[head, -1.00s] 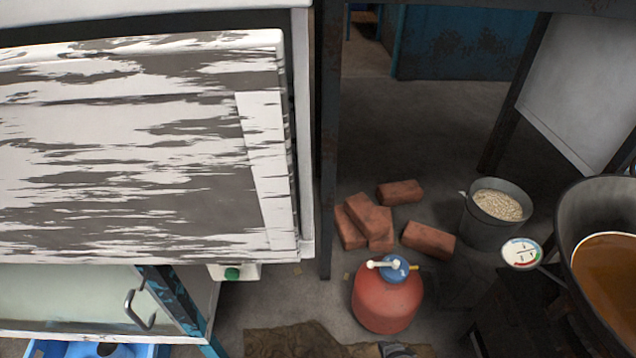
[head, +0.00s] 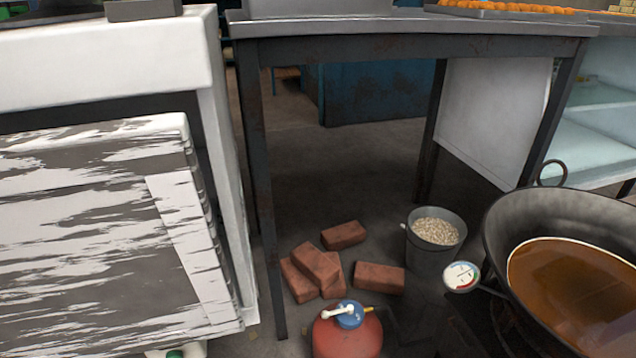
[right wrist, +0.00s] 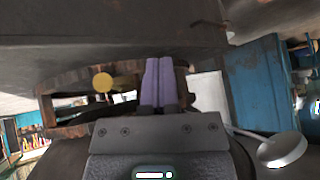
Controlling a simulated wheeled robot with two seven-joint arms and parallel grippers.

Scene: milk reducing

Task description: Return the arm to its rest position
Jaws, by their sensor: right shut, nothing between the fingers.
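My right gripper (right wrist: 157,82) shows in the right wrist view with its two purple fingers pressed together and nothing between them. It is near a rusty metal frame (right wrist: 75,128) and a yellowish round knob (right wrist: 102,82), and it looks apart from both. Neither of my arms shows in the head view. A large dark pan (head: 530,205) of brown liquid (head: 580,285) stands at the right in the head view. A round dial gauge (head: 461,276) is beside its left rim.
A metal table (head: 400,42) stands at the back. Several bricks (head: 310,262), a bucket of pale grains (head: 435,232) and a red container (head: 347,338) are on the floor.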

